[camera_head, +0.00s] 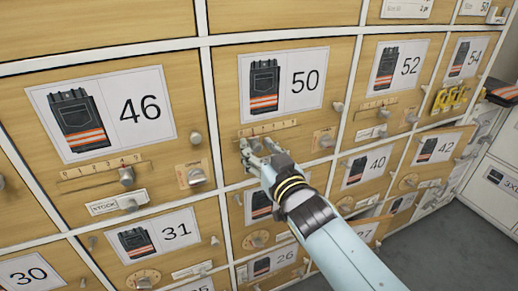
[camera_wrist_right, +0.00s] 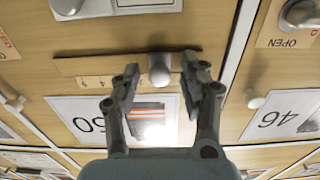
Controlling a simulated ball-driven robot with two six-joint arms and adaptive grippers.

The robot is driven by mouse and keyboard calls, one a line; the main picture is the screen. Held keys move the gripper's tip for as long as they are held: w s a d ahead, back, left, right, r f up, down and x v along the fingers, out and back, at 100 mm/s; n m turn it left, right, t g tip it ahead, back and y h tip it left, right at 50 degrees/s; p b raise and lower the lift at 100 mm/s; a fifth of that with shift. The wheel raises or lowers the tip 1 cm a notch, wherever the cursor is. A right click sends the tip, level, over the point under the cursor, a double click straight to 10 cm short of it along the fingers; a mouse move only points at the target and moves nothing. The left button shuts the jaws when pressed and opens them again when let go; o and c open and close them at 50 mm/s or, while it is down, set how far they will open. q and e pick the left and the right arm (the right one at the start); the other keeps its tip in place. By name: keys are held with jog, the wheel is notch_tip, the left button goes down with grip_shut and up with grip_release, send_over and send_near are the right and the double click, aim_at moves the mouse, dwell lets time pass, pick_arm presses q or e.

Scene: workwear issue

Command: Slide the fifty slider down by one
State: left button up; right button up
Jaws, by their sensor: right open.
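The wooden front marked 50 (camera_head: 252,72) has a slider scale (camera_head: 284,126) under its label card. My right gripper (camera_head: 257,151) is at the left part of this scale in the head view and hides the slider's knob there. In the right wrist view, which is upside down, the round silver slider knob (camera_wrist_right: 159,70) sits between the fingers of my open right gripper (camera_wrist_right: 160,78). Scale digits (camera_wrist_right: 95,82) show left of the knob. My left gripper is not in view.
The front marked 46 (camera_head: 103,113) at the left has its own slider knob (camera_head: 127,175) and a turn knob (camera_head: 195,176). Other fronts, marked 52 (camera_head: 398,64), 31 (camera_head: 157,239) and 40 (camera_head: 366,166), surround the 50 front, with small protruding knobs. Grey floor (camera_head: 425,248) is clear at lower right.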

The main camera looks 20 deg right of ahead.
jog(key=s+d, duration=0.1)
jog(key=s, duration=1.1)
jog(key=shift+w+d, duration=0.1)
jog(key=s+d+f+g, duration=0.2)
jog(key=s+f+g, duration=0.15)
jog(key=f, duration=0.65)
jog(key=s+d+f+g+h, duration=0.1)
jog(key=s+d+f+g, duration=0.1)
jog(key=s+f, duration=0.5)
jog(key=s+d+f+g, duration=0.2)
jog(key=s+f+g, duration=0.1)
jog(key=f, duration=0.9)
jog(key=s+d+f+g, duration=0.2)
jog(key=s+f, duration=0.3)
jog(key=s, duration=0.4)
jog(key=s+d+f+g, duration=0.2)
jog(key=s+f, duration=0.3)
jog(key=s, duration=0.5)
jog(key=s+d+f+g+h, duration=0.1)
jog(key=s+f+g, duration=0.3)
jog(key=s, duration=0.6)
jog(key=shift+d+f+g, duration=0.35)
jog(key=shift+d+f, duration=0.05)
jog(key=shift+d, duration=0.15)
jog(key=shift+s, duration=0.1)
